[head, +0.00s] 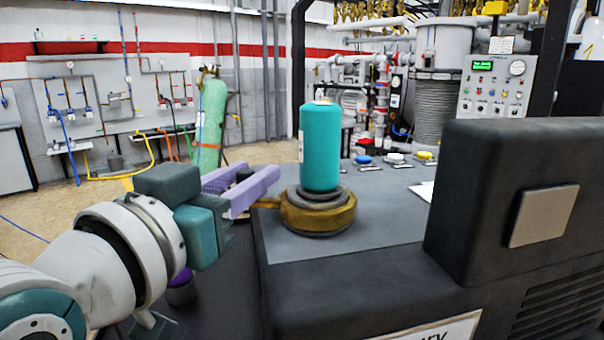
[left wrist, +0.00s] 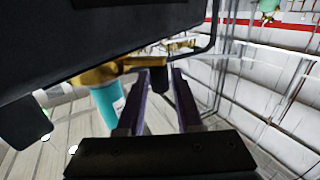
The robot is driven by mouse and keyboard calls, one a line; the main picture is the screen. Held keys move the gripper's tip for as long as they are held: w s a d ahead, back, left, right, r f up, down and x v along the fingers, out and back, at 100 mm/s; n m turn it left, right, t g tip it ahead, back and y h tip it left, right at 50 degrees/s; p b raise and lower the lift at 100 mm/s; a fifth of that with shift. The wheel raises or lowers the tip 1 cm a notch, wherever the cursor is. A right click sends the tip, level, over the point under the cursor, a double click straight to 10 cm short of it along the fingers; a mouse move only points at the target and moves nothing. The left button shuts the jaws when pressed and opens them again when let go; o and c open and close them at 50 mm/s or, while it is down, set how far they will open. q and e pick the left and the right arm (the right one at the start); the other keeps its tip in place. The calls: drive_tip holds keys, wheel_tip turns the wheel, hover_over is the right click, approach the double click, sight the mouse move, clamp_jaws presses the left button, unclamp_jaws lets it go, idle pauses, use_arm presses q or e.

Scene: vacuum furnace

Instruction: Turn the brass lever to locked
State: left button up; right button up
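The brass lever (head: 264,203) sticks out to the left from a brass collar (head: 318,214) under an upright teal cylinder (head: 320,148). A dark knob (head: 243,174) shows at the lever's outer end. My left gripper (head: 262,177) has its lavender fingers on either side of that knob. In the left wrist view the fingers (left wrist: 160,72) stand apart, with the knob (left wrist: 159,112) between them and the brass collar (left wrist: 108,72) just beyond. The fingers look open around the knob; the near finger partly hides it in the head view. My right gripper is out of view.
The collar sits on a grey-topped dark cabinet (head: 290,246). A thick dark housing (head: 513,200) rises at its right. Blue, white and yellow buttons (head: 394,158) lie behind the cylinder. A green gas bottle (head: 211,123) stands farther back at left, beyond open floor.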

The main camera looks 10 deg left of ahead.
use_arm(q)
clamp_jaws()
idle(1.0)
